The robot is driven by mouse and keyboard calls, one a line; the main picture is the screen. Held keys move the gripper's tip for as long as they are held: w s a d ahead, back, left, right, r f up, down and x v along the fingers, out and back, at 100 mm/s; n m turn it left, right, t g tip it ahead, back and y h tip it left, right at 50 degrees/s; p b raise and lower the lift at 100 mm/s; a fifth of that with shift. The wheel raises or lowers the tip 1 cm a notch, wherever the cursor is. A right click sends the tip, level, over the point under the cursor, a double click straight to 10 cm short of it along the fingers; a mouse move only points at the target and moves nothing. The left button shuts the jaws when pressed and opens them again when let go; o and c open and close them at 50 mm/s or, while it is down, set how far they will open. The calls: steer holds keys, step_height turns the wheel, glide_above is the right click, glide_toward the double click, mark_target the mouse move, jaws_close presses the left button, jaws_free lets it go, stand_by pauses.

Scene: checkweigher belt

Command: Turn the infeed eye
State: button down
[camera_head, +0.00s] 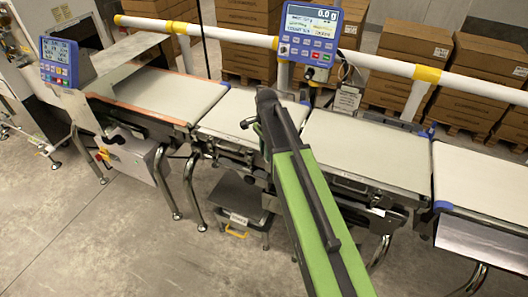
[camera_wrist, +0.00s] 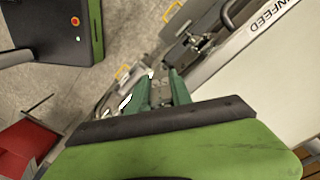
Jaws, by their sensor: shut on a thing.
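In the wrist view, my gripper (camera_wrist: 161,82) has its two green fingers closed around a small greyish part beside the belt frame. This part, which I take for the infeed eye (camera_wrist: 160,95), is mostly hidden by the fingers, so its facing is unclear. The rail next to it carries the word INFEED (camera_wrist: 277,16). In the head view, my green arm reaches over the middle of the line.
The pale belts (camera_head: 365,150) run across the line, with a blue display (camera_head: 308,35) on a post behind. A second display (camera_head: 59,62) stands left. A white guard rail (camera_head: 385,65) and stacked cartons (camera_head: 412,40) lie beyond. A yellow handle (camera_wrist: 123,71) shows near my fingers.

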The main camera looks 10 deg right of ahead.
steer(key=n, duration=0.6)
steer(key=shift+s+d+n, duration=0.15)
steer(key=shift+d+n, duration=0.15)
steer(key=shift+d, duration=0.05)
stand_by(0.5)
steer(key=c, duration=1.2)
jaws_free()
steer(key=shift+o, duration=0.2)
steer(key=shift+r, duration=0.2)
step_height(320, 180, up, 17)
steer(key=p, duration=1.7)
